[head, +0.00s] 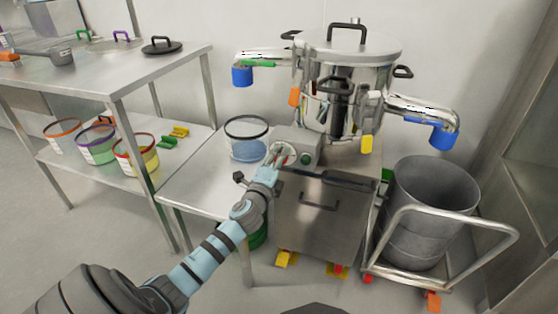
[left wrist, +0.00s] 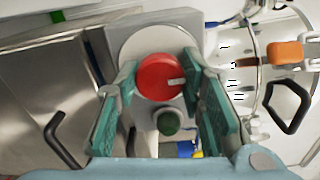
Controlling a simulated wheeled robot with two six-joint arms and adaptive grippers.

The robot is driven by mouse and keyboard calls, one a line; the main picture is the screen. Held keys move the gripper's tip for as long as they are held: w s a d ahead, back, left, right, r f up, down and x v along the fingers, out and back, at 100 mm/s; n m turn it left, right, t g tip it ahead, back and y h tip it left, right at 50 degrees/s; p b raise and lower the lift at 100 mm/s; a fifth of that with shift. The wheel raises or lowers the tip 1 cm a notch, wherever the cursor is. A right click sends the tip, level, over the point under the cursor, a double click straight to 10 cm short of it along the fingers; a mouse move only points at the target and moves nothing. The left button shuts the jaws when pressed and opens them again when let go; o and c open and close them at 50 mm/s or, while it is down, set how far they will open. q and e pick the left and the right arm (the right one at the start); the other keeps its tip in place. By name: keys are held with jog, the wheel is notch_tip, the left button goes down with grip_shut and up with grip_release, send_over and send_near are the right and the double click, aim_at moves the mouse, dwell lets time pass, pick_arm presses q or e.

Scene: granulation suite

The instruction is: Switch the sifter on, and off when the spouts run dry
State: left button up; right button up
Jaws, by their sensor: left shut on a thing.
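The steel sifter (head: 352,70) stands at the back with a spout on each side: the left spout (head: 262,55) and right spout (head: 408,102) both end in blue. No flow is visible at either end. A grey control box (head: 312,140) below it carries a red rotary knob (left wrist: 158,77) with a pale pointer mark, and a dark green button (left wrist: 169,123). My left gripper (head: 278,155) reaches this box, its fingers on either side of the knob and shut on it; the fingers also show in the left wrist view (left wrist: 158,95). My right gripper is not in view.
A steel bin (head: 430,190) on a wheeled cart (head: 455,217) stands under the right spout. A steel table (head: 110,72) with tubs on its lower shelf is at left. Floor is free in front.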

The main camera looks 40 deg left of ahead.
pick_arm(q)
jog(key=o, duration=1)
jog(key=shift+o, duration=0.7)
jog(key=v, duration=1.2)
